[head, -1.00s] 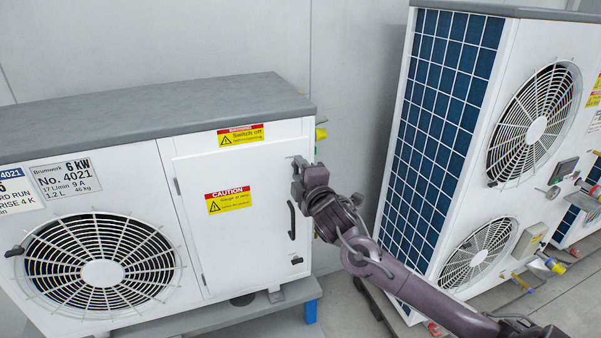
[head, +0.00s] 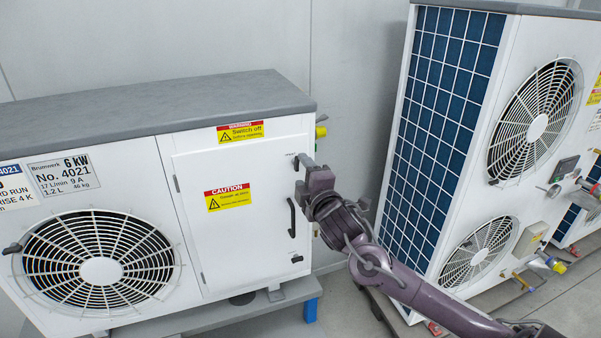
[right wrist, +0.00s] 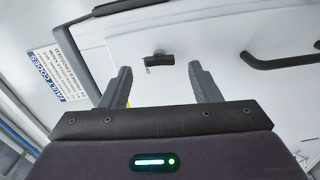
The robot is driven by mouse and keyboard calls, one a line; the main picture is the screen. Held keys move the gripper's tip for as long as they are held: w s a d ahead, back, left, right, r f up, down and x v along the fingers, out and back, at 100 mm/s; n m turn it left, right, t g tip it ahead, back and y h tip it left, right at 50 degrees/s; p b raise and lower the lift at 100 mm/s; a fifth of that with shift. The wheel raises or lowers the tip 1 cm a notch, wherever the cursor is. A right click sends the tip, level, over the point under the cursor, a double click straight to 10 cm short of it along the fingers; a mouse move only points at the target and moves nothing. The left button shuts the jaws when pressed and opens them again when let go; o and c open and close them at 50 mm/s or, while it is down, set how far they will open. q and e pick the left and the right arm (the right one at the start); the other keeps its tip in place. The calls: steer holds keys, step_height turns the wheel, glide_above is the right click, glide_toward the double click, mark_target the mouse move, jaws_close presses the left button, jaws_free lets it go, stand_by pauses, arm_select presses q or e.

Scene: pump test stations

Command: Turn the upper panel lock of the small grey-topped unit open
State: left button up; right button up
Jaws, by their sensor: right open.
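The small grey-topped unit (head: 238,175) stands at the left in the head view, its front panel closed. Its upper panel lock (right wrist: 159,59) is a small dark lever in the right wrist view, lying roughly parallel to the black door handle (right wrist: 285,58). In the head view the lock is partly hidden by my gripper. My right gripper (head: 301,174) is open, just in front of the panel's upper right edge. In the right wrist view the lock shows beyond and between its two fingers (right wrist: 160,82), apart from both. My left gripper is not in view.
The lower lock (head: 297,259) sits below the handle on the same panel. A yellow-ended fitting (head: 320,131) sticks out of the unit's right side. A taller unit (head: 450,150) with a blue grille stands to the right, with a floor gap between.

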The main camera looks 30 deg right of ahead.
steer(key=shift+b+v, duration=0.6)
steer(key=shift+v, duration=1.95)
